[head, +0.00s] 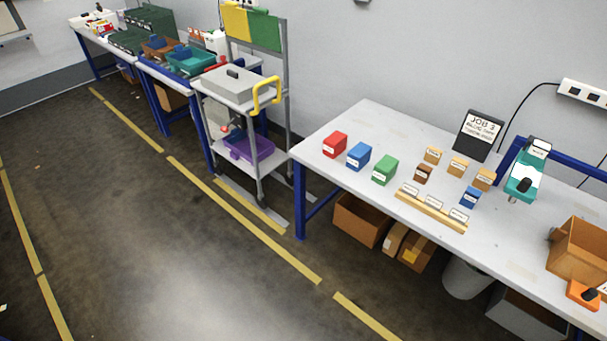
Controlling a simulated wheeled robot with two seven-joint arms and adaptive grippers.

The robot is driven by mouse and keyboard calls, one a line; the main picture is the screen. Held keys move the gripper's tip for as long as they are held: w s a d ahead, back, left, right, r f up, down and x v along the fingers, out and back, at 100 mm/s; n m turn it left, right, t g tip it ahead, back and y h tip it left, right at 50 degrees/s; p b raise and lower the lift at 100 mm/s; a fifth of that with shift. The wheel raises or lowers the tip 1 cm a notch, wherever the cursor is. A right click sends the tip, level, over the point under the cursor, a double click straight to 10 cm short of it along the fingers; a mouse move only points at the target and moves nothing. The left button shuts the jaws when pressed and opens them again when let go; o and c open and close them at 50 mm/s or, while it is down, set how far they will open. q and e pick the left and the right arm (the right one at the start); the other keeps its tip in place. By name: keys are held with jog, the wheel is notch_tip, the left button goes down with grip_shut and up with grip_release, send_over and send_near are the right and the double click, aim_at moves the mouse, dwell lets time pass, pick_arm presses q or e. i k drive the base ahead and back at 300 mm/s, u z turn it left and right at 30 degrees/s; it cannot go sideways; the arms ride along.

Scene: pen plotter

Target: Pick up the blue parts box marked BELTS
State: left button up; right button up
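A blue box (359,156) with a white label stands on the near-left part of the white table, between a red box (335,145) and a green box (384,170). A smaller blue block (469,197) with a white label stands further right, near several tan blocks and a brown one (423,174). The lettering on these labels is too small to read, so I cannot tell which one says BELTS. Neither of my grippers is in view.
The white table (340,190) also bears a wooden label rail (432,211), a dark JOB 3 sign (480,135), a teal device (522,180) and a cardboard box (580,248). A grey trolley (241,88) stands left of it. The floor in front is clear.

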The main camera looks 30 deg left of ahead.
aim_at(358, 157)
jog(key=u, duration=0.2)
jog(key=k, duration=0.6)
jog(key=u, duration=1.15)
jog(key=i, duration=1.45)
jog(key=z, duration=0.95)
jog(key=i, duration=0.4)
jog(key=z, duration=0.3)
